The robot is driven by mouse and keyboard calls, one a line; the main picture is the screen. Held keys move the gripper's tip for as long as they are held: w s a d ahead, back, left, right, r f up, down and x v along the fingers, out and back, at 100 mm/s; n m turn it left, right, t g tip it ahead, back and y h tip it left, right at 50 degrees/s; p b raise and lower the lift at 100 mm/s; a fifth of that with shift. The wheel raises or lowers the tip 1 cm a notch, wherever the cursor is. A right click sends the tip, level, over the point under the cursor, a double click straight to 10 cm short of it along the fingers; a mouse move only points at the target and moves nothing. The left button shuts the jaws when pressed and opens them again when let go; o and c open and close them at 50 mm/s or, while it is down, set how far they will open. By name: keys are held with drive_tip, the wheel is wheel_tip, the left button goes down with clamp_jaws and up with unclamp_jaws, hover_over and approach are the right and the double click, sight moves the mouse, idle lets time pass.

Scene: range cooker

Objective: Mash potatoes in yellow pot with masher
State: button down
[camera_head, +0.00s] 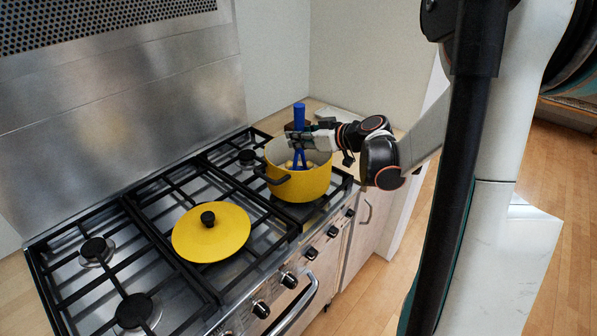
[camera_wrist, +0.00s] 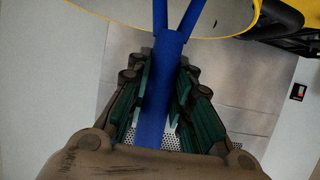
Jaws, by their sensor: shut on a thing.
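Pale yellowish potatoes (camera_head: 291,164) show partly inside the pot. The masher's bottom end is hidden.
A yellow lid (camera_head: 228,240) with a black knob lies on the middle grates. The left burners (camera_head: 97,249) are bare. A steel backsplash (camera_head: 120,105) rises behind the cooktop. Knobs and an oven handle (camera_head: 292,314) line the front.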

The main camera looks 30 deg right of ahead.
drive_tip(key=w+d, duration=0.2)
drive_tip(key=d, duration=0.5)
drive_tip(key=shift+w+b, duration=0.3)
drive_tip(key=shift+b, duration=0.05)
idle(0.4)
idle(1.8)
idle(0.3)
drive_tip(key=w+a, duration=0.6)
drive_tip(key=a, duration=0.1)
drive_tip(key=shift+b, duration=0.45)
idle(0.4)
drive_tip(key=shift+f, duration=0.1)
